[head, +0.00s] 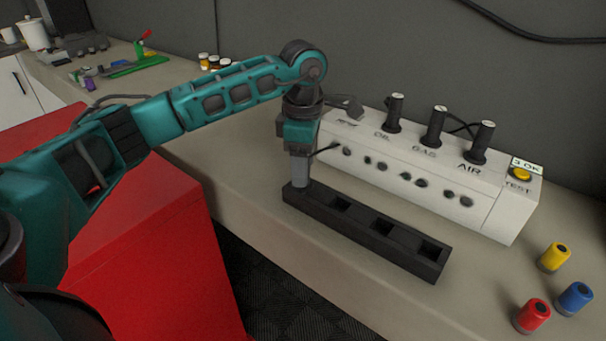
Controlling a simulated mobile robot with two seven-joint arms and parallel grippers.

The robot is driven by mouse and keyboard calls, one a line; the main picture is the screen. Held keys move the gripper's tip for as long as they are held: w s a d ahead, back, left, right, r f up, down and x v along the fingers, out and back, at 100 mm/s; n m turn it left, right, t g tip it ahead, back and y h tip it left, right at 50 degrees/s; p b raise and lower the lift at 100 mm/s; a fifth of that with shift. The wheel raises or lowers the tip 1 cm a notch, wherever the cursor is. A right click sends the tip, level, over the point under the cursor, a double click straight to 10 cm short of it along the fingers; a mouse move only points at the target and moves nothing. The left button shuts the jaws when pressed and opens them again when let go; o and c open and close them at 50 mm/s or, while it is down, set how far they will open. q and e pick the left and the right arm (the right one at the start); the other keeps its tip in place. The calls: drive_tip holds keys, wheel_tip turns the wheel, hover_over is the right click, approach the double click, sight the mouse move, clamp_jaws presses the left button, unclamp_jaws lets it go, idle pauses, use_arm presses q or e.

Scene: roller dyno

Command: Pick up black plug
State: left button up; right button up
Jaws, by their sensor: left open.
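My left gripper (300,176) points straight down at the left end of a black rack (365,234) with square slots. Its grey fingers are open, seen edge-on, and hide the leftmost slot. Whether a plug stands between them cannot be seen. Three black cylinders with pale tops, which may be plugs, stand upright on the white box: one by OIL (393,113), one by GAS (434,126) and one by AIR (480,142). The gripper is apart from these. The three visible rack slots look empty. My right gripper is not in view.
The white box (492,212) has a row of dark sockets and a yellow TEST button (520,174) with a "3 OK" label. Yellow (554,257), red (531,316) and blue (575,298) cylinders stand at the right. A red cabinet (150,260) stands front left.

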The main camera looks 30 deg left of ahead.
use_arm(q)
clamp_jaws()
idle(0.4)
drive_tip(key=shift+r, duration=0.15)
